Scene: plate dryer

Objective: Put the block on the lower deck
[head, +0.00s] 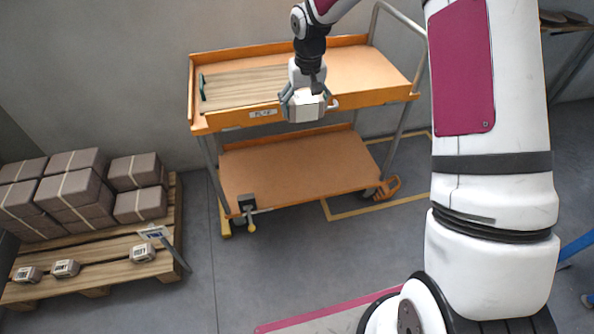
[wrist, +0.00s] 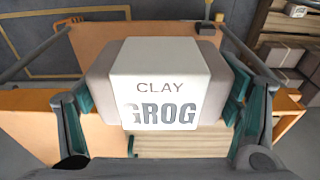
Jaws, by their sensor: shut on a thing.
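A pale block with a white label reading "CLAY GROG" (wrist: 165,85) is between the fingers of my gripper (head: 308,98). The block (head: 306,108) also shows in the head view, held in front of the cart's upper deck edge. The orange cart has an upper deck (head: 370,72) and a lower deck (head: 300,165), which is bare brown board. My gripper is shut on the block, with teal finger pads at its sides in the wrist view. The block appears above the lower deck's level; its exact depth relative to the deck is hard to tell.
A slatted wooden panel (head: 240,88) lies on the upper deck. A pallet (head: 100,265) at left carries several brown boxes (head: 75,190) and several small labelled blocks (head: 65,268). The cart's posts and upper deck rim border the space over the lower deck. Floor in front is clear.

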